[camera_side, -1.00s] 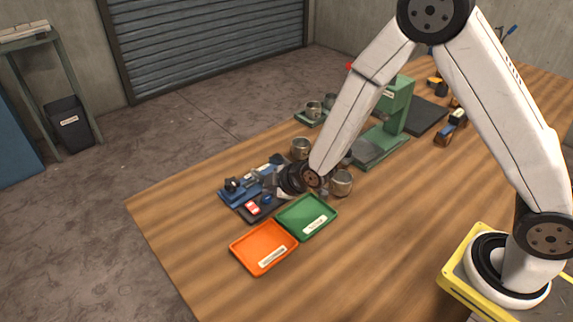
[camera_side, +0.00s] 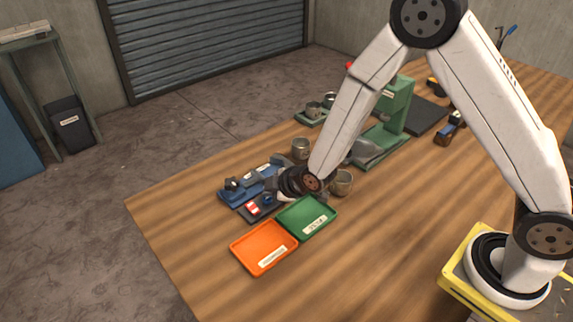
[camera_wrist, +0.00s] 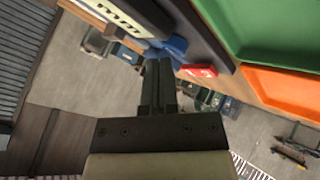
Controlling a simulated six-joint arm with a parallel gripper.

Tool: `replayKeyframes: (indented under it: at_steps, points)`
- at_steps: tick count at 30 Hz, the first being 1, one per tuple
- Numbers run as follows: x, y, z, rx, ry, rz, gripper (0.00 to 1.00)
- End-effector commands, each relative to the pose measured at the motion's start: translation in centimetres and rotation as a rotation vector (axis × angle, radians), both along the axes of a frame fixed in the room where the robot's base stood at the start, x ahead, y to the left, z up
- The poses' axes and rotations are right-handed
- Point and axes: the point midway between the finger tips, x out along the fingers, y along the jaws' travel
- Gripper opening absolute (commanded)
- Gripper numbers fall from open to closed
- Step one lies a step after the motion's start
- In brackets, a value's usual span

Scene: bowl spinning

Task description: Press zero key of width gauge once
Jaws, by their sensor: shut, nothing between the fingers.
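The width gauge (camera_side: 248,212) is a dark unit with red and blue parts, left of my wrist in the side view. In the wrist view, its pale display (camera_wrist: 122,18) is at the top. A blue part (camera_wrist: 172,47) lies just beyond my fingertips, and a red part with white marks (camera_wrist: 200,71) is to their right. My gripper (camera_wrist: 159,63) is shut and empty, close to the blue part. I cannot tell whether it touches, or which part is the zero key. In the side view my wrist hides part of the gauge and most of the fingers.
A blue fixture (camera_side: 237,190) stands beside the gauge. An orange tray (camera_side: 291,258) and a green tray (camera_side: 330,217) lie in front. Metal cups (camera_side: 300,148) (camera_side: 342,182) and a green press (camera_side: 397,105) stand behind and to the right. The front right table is clear.

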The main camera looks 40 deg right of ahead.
Motion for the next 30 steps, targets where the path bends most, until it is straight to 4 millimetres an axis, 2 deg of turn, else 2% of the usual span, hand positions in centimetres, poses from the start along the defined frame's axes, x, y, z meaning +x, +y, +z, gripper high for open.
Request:
replayKeyframes:
  at_steps: [30]
  points:
    - [0.01,0.00,-0.80,0.000,0.000,0.000,0.00]
